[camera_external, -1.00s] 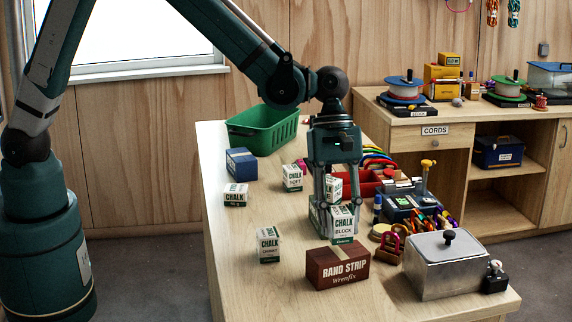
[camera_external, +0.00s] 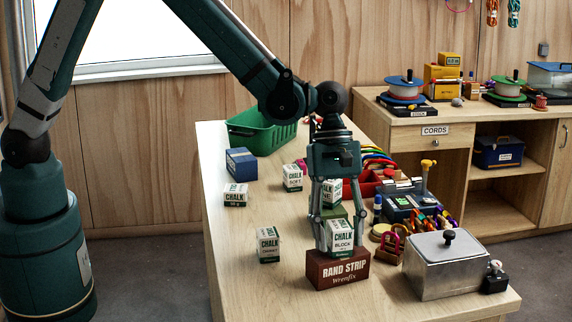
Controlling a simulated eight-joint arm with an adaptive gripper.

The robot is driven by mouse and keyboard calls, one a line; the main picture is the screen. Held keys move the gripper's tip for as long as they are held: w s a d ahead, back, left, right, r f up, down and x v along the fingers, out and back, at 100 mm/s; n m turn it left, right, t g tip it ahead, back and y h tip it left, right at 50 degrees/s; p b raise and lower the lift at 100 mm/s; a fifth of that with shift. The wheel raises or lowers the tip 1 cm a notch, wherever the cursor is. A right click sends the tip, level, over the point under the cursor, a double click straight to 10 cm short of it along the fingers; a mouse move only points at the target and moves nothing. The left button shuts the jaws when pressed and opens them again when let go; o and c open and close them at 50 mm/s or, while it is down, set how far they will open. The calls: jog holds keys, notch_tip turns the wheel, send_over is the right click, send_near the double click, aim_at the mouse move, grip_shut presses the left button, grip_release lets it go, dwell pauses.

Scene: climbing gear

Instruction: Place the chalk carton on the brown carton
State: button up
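A white and green carton marked CHALK BLOCK (camera_external: 341,234) is between the fingers of my gripper (camera_external: 338,228), which appear closed on its sides. Its lower end is at the top of the brown carton (camera_external: 338,272), marked RAND STRIP, near the front of the bench. I cannot tell whether the two touch or a small gap is left. The chalk carton looks upright. The brown carton's top is partly hidden by the chalk carton and the fingers.
Other chalk cartons stand at the left (camera_external: 268,244), (camera_external: 235,195) and behind (camera_external: 292,178), with another partly hidden behind my gripper. A green carton (camera_external: 335,212) is behind the fingers. A metal box (camera_external: 445,268) stands right of the brown carton. The bench's front left is clear.

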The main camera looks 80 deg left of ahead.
jog(key=shift+r, duration=0.15)
jog(key=v, duration=1.2)
dwell(0.3)
jog(key=shift+a, duration=0.1)
dwell(0.5)
jog(key=s+a+r+m+t+y, duration=0.2)
jog(key=s+a+r+m+t, duration=0.2)
jog(key=s+a+r+m, duration=0.65)
jog(key=s+a+m+t+y, duration=0.1)
jog(key=s+a+m, duration=0.2)
jog(key=s+a, duration=0.4)
jog(key=s+a+m+t+y, duration=0.1)
jog(key=s+a+m, duration=0.3)
jog(key=s, duration=1.1)
jog(key=a+t, duration=0.1)
jog(key=a, duration=0.2)
jog(key=shift+s, duration=0.35)
